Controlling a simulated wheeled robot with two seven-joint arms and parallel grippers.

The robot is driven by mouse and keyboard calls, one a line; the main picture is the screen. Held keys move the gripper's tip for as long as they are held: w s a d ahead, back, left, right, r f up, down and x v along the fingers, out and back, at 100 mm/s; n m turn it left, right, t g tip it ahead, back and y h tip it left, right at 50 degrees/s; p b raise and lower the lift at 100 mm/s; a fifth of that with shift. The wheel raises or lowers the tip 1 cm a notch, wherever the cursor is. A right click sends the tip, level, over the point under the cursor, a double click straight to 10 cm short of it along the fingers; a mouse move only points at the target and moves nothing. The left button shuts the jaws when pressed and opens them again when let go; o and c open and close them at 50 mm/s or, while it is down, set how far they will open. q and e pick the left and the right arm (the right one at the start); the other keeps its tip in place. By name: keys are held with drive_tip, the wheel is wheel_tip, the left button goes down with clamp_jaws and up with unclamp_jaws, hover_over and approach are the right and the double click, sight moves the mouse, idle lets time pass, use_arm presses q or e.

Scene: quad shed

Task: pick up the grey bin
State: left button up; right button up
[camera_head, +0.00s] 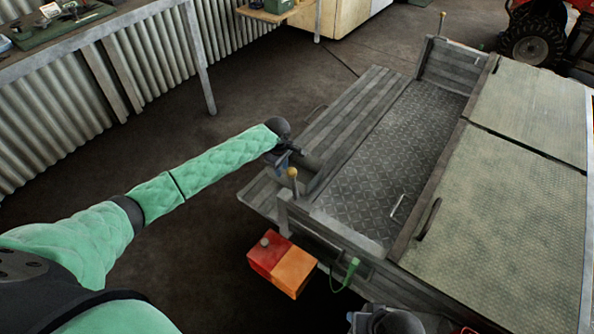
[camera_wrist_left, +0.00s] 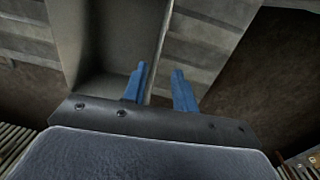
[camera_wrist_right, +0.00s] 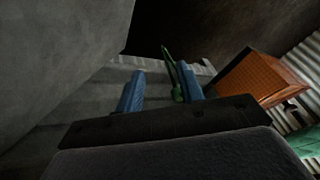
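The grey bin (camera_head: 313,168) is partly hidden, on the left side of the trailer next to my left gripper. In the left wrist view I look into a grey open bin (camera_wrist_left: 118,38), with its pale rim running between the two blue fingers. My left gripper (camera_head: 287,158) is open, its fingers (camera_wrist_left: 160,72) apart on either side of that rim; I cannot tell whether they touch it. My right gripper (camera_wrist_right: 161,72) is open, with no object visibly held. In the head view only dark parts of the right arm show at the bottom edge.
The trailer (camera_head: 385,165) has a tread-plate deck and pale lids (camera_head: 500,190). A workbench (camera_head: 100,25) stands left, with open floor between.

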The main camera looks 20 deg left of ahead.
use_arm(q)
hover_over(283, 185)
drive_tip(key=shift+s+f+p, duration=0.1)
drive_tip(key=shift+f+p, duration=0.25)
drive_tip(key=shift+f, duration=3.1)
drive_tip(key=shift+c, duration=0.5)
clamp_jaws()
